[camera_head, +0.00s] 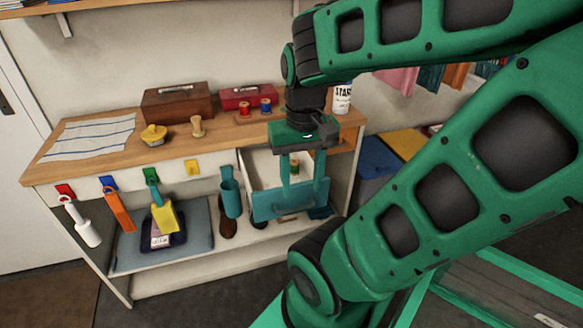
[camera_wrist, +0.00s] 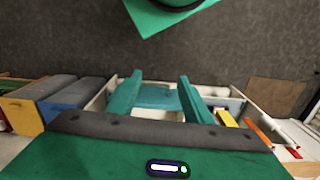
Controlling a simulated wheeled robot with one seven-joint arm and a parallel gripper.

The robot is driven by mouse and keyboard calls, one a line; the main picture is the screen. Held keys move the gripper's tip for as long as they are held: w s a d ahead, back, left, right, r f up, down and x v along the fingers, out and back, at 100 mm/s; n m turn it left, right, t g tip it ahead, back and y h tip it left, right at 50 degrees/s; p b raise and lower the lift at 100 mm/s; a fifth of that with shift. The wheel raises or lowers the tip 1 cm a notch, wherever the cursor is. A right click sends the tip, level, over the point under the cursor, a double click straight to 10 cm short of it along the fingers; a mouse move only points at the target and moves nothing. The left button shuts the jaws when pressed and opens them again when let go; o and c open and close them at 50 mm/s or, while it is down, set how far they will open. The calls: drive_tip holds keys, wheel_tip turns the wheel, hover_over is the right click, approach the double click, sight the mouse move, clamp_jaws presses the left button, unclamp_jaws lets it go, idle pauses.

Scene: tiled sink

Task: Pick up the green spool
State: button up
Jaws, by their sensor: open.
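The green spool (camera_head: 294,165) is a small spool in the open white drawer (camera_head: 262,168) below the wooden counter; it shows beside my gripper's left finger and is partly hidden. My gripper (camera_head: 303,184) is open and points down over the drawer, close to its teal front panel (camera_head: 274,203). In the wrist view my gripper (camera_wrist: 155,97) shows two teal fingers spread apart above the drawer, with the teal panel (camera_wrist: 158,102) between them. I cannot make out the spool in the wrist view. I cannot tell whether the fingers touch anything.
A red spool (camera_head: 265,105) and a blue spool (camera_head: 246,107) stand on the counter (camera_head: 222,122). A brown box (camera_head: 178,103), a red box (camera_head: 249,95) and a white bottle (camera_head: 342,99) are there too. Several tools, including an orange one (camera_head: 119,211), hang along the front.

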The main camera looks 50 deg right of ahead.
drive_tip(key=w+d+f+m+g+h, duration=0.1)
drive_tip(key=w+d+f+m+g, duration=0.2)
drive_tip(key=d+m, duration=0.35)
drive_tip(key=m+h, duration=0.7)
drive_tip(key=h, duration=0.5)
approach(294, 167)
drive_tip(key=d, duration=0.3)
drive_tip(key=shift+w+f, duration=0.3)
drive_tip(key=shift+x, duration=2.65)
drive_tip(key=shift+s+r, duration=0.15)
drive_tip(key=c, duration=1.1)
